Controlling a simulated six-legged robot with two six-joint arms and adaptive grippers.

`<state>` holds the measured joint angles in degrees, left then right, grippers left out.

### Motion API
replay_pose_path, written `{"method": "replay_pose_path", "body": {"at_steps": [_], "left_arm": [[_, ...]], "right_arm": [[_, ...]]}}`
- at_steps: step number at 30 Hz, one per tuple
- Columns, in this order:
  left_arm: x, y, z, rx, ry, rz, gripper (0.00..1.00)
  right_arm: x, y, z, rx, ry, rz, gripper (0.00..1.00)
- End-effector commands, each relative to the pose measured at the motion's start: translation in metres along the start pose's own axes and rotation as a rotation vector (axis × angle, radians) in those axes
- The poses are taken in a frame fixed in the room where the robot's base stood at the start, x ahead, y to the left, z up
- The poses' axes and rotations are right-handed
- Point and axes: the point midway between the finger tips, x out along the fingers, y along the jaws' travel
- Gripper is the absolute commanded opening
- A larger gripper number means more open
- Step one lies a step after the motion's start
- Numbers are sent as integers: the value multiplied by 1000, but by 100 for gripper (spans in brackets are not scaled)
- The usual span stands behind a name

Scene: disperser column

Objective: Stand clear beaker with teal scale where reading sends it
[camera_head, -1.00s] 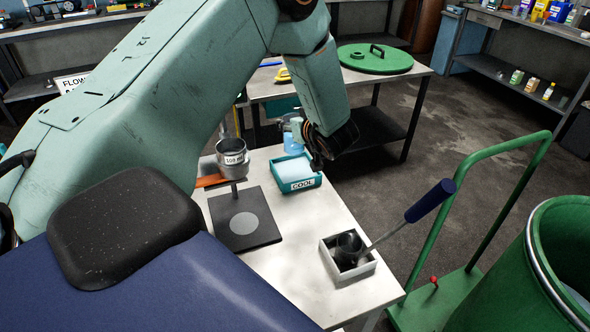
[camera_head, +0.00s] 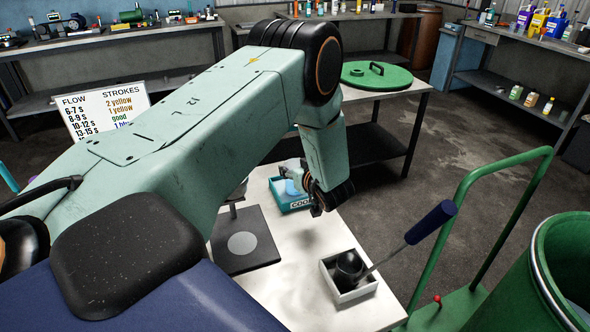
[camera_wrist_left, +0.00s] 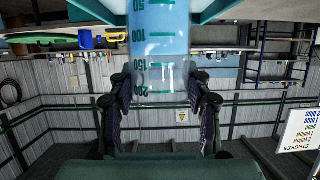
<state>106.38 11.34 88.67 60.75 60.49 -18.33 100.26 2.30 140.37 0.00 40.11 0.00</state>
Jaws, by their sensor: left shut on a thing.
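The clear beaker with teal scale (camera_wrist_left: 160,45) fills the top middle of the left wrist view, seen upside down, its marks running from 50 to 200 and its contents pale blue. My left gripper (camera_wrist_left: 160,85) is shut on it, a finger on each side. In the head view my left gripper (camera_head: 293,174) is at the teal COOL tray (camera_head: 291,208), partly behind my forearm. Whether the beaker touches the tray cannot be told. The sign (camera_head: 105,108) lists flow seconds against strokes, with 10-12 s good; its lower rows are hidden. My right gripper is not in view.
A black stand base (camera_head: 262,255) with a grey disc is on the white table (camera_head: 300,295); its upper part is mostly behind my arm. A white square holder (camera_head: 350,295) contains a dark cup with a blue-handled rod. A green cart (camera_head: 480,190) and drum (camera_head: 545,280) are right.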

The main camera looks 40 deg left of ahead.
Motion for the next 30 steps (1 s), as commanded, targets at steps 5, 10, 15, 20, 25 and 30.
{"method": "replay_pose_path", "body": {"at_steps": [5,10,15,20,25,30], "left_arm": [[3,1,4,-2,1,0,15],[4,1,4,-2,1,0,15],[5,1,6,-1,0,0,55],[5,1,6,-1,0,0,69],[5,1,6,-1,0,0,72],[4,1,5,-1,0,0,72]], "right_arm": [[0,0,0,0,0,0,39],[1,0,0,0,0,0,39],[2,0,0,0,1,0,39],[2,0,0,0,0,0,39],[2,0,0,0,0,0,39],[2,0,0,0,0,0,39]]}}
